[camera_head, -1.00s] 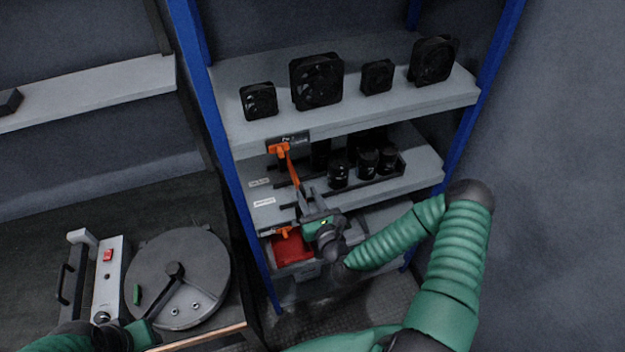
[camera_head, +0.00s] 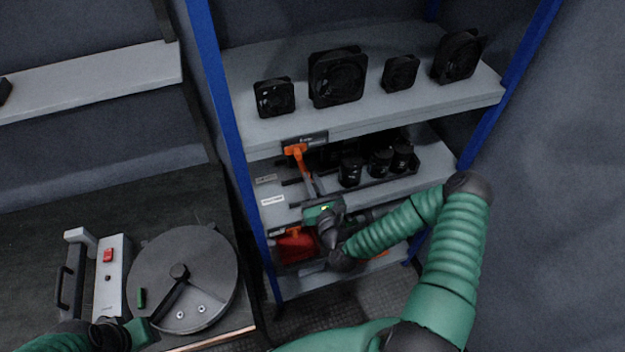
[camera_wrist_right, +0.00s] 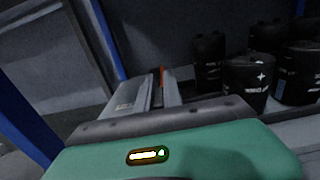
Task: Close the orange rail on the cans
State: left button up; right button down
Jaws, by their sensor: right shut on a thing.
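The orange rail (camera_head: 299,158) hangs from a bracket at the front edge of the shelf, left of the black cans (camera_head: 379,163). Its lower part is hidden by my right gripper (camera_head: 311,187), which is shut on it. In the right wrist view, a thin orange-red sliver of the rail (camera_wrist_right: 162,72) shows between the fingers of my right gripper (camera_wrist_right: 152,90), and the cans (camera_wrist_right: 246,78) stand to the right. The cans are upright in a dark tray (camera_head: 375,180). My left gripper (camera_head: 143,332) is at lower left beside a round grey disc; its fingers are unclear.
Several black fans (camera_head: 337,76) stand on the shelf above. A red bin (camera_head: 296,246) sits below my right gripper. Blue posts (camera_head: 227,125) frame the rack. The grey disc (camera_head: 200,265) and a white box with a red switch (camera_head: 109,265) are on the bench at left.

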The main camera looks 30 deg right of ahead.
jog(key=shift+s+a+f, duration=0.1)
jog(key=shift+s+f, duration=0.05)
jog(key=shift+f, duration=0.2)
jog(key=shift+s+d, duration=0.1)
jog(key=shift+d, duration=0.25)
jog(key=shift+a, duration=0.1)
jog(key=d, duration=0.3)
jog(key=shift+s+d, duration=0.25)
jog(key=shift+s, duration=0.15)
jog(key=shift+s+d, duration=0.1)
jog(key=shift+d, duration=0.2)
jog(key=c, duration=1.7)
grip_release()
jog(key=shift+o, duration=1.1)
jog(key=shift+r, duration=0.2)
